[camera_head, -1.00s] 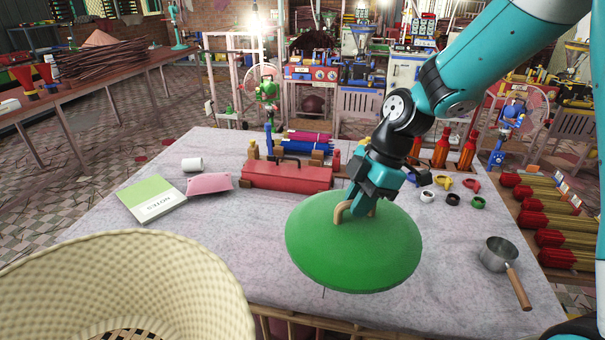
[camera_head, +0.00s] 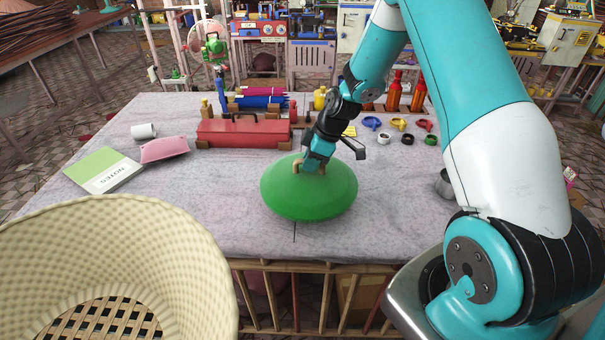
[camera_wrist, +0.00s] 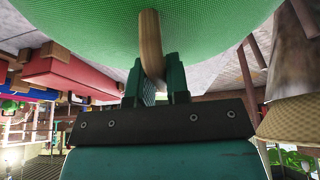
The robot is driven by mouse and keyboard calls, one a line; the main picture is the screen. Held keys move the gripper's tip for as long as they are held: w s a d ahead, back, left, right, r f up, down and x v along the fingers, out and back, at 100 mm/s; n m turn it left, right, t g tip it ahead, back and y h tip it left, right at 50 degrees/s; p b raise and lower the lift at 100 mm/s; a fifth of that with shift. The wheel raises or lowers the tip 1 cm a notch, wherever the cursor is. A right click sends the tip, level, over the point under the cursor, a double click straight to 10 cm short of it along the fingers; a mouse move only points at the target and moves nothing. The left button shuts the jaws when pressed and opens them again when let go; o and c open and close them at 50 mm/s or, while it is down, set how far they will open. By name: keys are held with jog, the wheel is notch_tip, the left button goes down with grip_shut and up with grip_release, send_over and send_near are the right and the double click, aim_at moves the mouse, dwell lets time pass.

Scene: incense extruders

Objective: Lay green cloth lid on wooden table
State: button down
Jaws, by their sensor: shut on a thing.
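The green cloth lid (camera_head: 310,198) is a round dome with a light wooden loop handle, and it is at the middle of the table in the head view. My gripper (camera_head: 311,167) is above it, shut on the handle. In the wrist view the green lid (camera_wrist: 150,25) fills the top, and its handle (camera_wrist: 150,45) sits between the fingers of my gripper (camera_wrist: 157,80). The wooden table (camera_head: 225,225) has a grey, marbled-looking top. I cannot tell whether the lid's underside touches it.
A cream woven basket (camera_head: 150,235) stands at the front left. A red toolbox (camera_head: 240,133) lies behind the lid. A notebook (camera_head: 103,170), pink pouch (camera_head: 165,149) and white cup (camera_head: 143,131) are at left. A metal pot (camera_head: 444,184) is at right. Table room around the lid is clear.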

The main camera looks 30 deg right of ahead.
aim_at(311, 174)
jog(key=shift+f+p, duration=0.5)
jog(key=shift+f, duration=2.2)
jog(key=shift+f, duration=0.1)
jog(key=c, duration=1.1)
grip_release()
